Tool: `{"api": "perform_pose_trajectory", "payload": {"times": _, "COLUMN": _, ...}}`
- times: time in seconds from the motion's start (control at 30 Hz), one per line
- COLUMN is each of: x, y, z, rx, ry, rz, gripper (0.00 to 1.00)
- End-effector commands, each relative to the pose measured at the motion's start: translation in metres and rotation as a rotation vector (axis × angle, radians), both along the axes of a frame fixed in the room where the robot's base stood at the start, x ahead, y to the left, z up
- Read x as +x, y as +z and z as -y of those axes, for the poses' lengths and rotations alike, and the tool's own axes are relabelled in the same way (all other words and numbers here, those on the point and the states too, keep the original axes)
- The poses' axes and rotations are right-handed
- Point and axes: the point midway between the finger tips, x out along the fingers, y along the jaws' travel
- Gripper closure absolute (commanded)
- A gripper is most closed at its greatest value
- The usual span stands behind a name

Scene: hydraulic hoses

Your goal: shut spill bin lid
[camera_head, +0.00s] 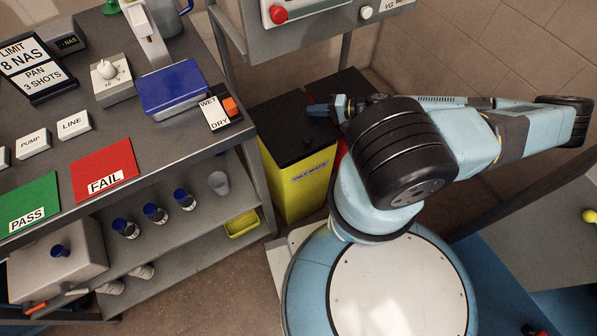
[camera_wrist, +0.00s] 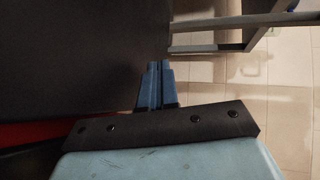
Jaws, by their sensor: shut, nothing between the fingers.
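A yellow bin (camera_head: 299,188) labelled OILY MATS stands in the middle of the head view with a flat black lid (camera_head: 285,127) on top. Behind it to the right is a second black lid (camera_head: 345,86), with a strip of red bin (camera_head: 341,153) showing below. Both lids look lowered, but the arm hides part of the red bin, so I cannot tell if its lid is fully seated. My gripper (camera_head: 312,109) is shut and empty over the lids. In the wrist view its blue fingertips (camera_wrist: 159,64) are together by a black lid surface (camera_wrist: 75,60); contact is unclear.
A grey bench with a blue box (camera_head: 173,88) and PASS and FAIL mats stands left of the bins. A grey frame with a panel (camera_head: 330,28) rises behind them. A brick wall (camera_head: 500,45) closes the back right.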

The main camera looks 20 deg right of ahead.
Motion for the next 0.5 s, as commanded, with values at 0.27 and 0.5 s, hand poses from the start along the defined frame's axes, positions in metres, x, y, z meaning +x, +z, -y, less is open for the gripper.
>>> {"api": "perform_pose_trajectory", "payload": {"times": 0.27, "x": 0.0, "y": 0.007, "z": 0.001, "rx": 0.0, "ry": 0.002, "rz": 0.0, "gripper": 1.0}}
{"api": "perform_pose_trajectory", "payload": {"times": 0.5, "x": 0.001, "y": 0.02, "z": 0.006, "rx": -0.001, "ry": 0.002, "rz": 0.001, "gripper": 1.0}}
